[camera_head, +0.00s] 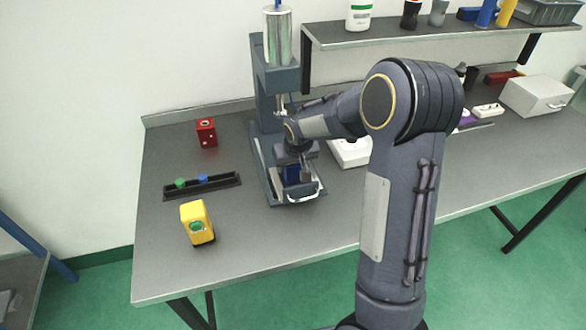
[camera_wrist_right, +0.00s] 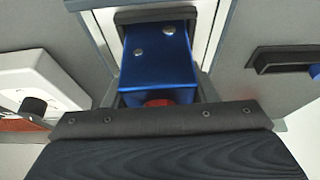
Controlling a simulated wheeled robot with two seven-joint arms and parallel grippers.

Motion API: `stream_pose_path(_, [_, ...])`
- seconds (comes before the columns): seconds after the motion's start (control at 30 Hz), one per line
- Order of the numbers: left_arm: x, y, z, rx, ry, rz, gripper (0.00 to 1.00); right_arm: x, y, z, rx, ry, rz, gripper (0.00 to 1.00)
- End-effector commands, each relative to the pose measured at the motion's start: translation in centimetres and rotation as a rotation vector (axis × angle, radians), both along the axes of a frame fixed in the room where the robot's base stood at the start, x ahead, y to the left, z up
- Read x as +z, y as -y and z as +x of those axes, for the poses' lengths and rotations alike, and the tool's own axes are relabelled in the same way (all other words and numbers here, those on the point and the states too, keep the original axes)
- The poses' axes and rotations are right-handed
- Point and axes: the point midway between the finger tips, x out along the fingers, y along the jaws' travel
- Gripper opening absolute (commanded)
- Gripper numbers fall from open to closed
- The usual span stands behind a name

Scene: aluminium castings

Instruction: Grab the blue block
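The blue block (camera_head: 291,173) sits in the base of the grey press on the table, partly hidden by my right gripper. In the right wrist view, the blue block (camera_wrist_right: 158,65) shows its shiny top with two round metal studs. A red part shows at its near edge. My right gripper (camera_head: 304,174) is down at the block, inside the press. The dark gripper body (camera_wrist_right: 160,122) fills the bottom of the wrist view, close to the block. Its fingertips are mostly hidden, so I cannot tell whether they touch the block. My left gripper is not in view.
The press (camera_head: 277,78) rises just behind the block, with a handle in front. A red block (camera_head: 206,132), a black tray (camera_head: 221,187) with green and blue buttons, and a yellow block (camera_head: 196,221) stand left. A white device (camera_head: 350,152) is right of the press. A shelf (camera_head: 420,32) hangs behind.

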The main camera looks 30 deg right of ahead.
Motion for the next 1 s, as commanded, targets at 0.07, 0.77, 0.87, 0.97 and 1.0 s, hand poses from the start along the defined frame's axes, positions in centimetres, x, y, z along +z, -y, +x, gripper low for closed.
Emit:
stream_pose_path(0.07, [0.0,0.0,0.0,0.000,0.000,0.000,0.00,0.0,0.0,0.0,0.000,0.000,0.000,0.41])
stream_pose_path(0.77, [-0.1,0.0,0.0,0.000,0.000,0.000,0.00,2.1,0.0,0.1,-0.001,0.005,-0.001,0.20])
stream_pose_path(0.87, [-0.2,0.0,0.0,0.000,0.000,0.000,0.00,3.3,0.0,0.1,-0.001,0.006,0.000,0.20])
stream_pose_path(0.97, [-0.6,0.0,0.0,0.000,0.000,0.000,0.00,4.4,-0.2,-0.9,0.001,0.007,0.000,0.20])
stream_pose_path(1.0, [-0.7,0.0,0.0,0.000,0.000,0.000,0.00,4.9,-0.3,-1.4,0.001,0.007,0.000,0.20])
